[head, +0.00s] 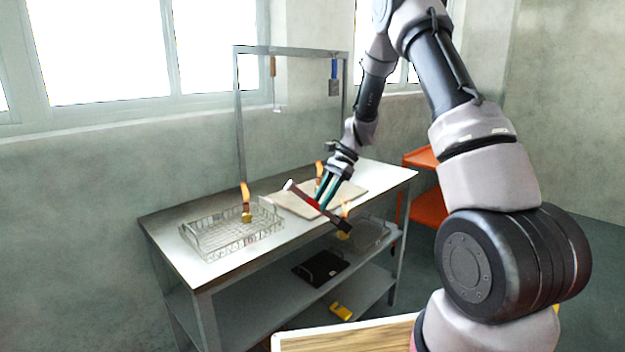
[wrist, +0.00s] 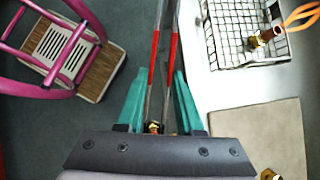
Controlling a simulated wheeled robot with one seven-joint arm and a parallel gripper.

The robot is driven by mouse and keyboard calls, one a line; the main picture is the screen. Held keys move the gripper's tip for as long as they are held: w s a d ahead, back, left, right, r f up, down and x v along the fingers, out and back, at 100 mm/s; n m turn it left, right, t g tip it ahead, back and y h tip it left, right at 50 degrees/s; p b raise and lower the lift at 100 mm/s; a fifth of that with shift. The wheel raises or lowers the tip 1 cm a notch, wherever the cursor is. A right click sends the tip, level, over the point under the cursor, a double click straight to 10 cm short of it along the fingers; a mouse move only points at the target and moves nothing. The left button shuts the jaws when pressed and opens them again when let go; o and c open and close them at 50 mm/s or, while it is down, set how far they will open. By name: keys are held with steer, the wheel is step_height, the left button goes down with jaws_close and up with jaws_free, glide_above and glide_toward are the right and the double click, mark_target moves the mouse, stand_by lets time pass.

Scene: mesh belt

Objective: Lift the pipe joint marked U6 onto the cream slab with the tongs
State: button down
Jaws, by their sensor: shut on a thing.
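My gripper (head: 325,200), with teal fingers, is shut on long tongs with red grips (head: 302,197). The tongs slant across the front of the table, their dark end (head: 345,225) lower right; they also show in the wrist view (wrist: 173,55). A brass pipe joint (head: 344,235) with an orange strip is at that dark end; I cannot tell if it is clamped. A brass bit (wrist: 153,127) shows between my fingers. Another joint (head: 319,186) is at the cream slab (head: 291,201), and one (head: 247,216) is in the wire basket (head: 205,241). No marking is readable.
The table (head: 214,270) has a metal frame (head: 240,120) at the back with hanging items. A lower shelf (head: 250,307) holds a black item (head: 320,267) and a yellow one (head: 340,311). An orange rack (head: 428,208) stands behind right. A pink-framed stool (wrist: 65,45) shows in the wrist view.

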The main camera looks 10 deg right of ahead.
mark_target(341, 232)
steer(key=d+f+n+g, duration=0.1)
steer(key=d+f+n, duration=0.1)
steer(key=f, duration=0.1)
steer(key=s+d+f+n+g+h, duration=0.1)
steer(key=f+n, duration=0.1)
steer(key=f, duration=0.2)
steer(key=s+d+f+n+g+h, duration=0.1)
steer(key=d+f+n, duration=0.1)
steer(key=f, duration=0.1)
steer(key=shift+d+f, duration=0.25)
steer(key=shift+d, duration=0.05)
steer(key=s+d+f+n+g+h, duration=0.1)
steer(key=s+d+f+n+h, duration=0.2)
steer(key=d+f+n, duration=0.4)
step_height(341, 232, down, 2)
steer(key=shift+f+g+h, duration=0.1)
steer(key=shift+g+h, duration=0.2)
steer(key=shift+h, duration=0.3)
